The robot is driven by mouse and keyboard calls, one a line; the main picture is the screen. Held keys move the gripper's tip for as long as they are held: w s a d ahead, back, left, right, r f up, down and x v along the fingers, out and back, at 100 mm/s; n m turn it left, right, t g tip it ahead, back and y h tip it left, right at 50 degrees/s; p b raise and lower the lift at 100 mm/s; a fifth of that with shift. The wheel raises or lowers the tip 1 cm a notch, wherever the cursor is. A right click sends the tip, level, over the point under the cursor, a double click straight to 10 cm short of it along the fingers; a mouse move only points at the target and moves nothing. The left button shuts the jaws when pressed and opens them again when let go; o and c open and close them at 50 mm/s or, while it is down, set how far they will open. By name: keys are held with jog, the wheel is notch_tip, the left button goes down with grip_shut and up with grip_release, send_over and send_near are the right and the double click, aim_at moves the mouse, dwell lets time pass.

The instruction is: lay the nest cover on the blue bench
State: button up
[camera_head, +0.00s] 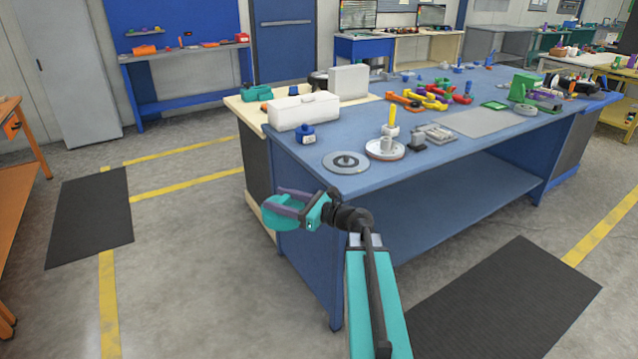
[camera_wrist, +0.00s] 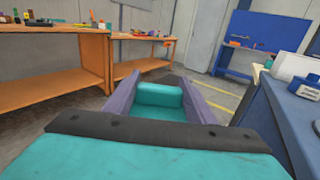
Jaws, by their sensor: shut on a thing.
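My gripper (camera_head: 279,200) has purple fingers and is shut on a teal piece (camera_head: 279,219), which looks like the nest cover. In the wrist view the teal piece (camera_wrist: 160,95) sits between the two fingers. It is held out in the air, in front of and left of the near left corner of the blue bench (camera_head: 375,183), apart from the bench top. The bench (camera_wrist: 268,120) also shows at the right of the wrist view. The far side of the teal piece is hidden.
Coloured tools and a grey plate (camera_head: 485,122) lie further along. The front edge strip is clear.

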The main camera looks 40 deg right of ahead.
jog(key=s+a+f+n+g+y+b, duration=0.1)
jog(key=a+f+n+g+y, duration=0.1)
jog(key=a, duration=0.9)
jog(key=s+a+f+n+g+y+b, duration=0.2)
jog(key=a+f, duration=0.5)
jog(key=a, duration=0.5)
jog(key=shift+a+f+n+g+y, duration=0.25)
jog(key=shift+n+g+y, duration=0.3)
jog(key=shift+y, duration=0.35)
jog(key=shift+s, duration=0.1)
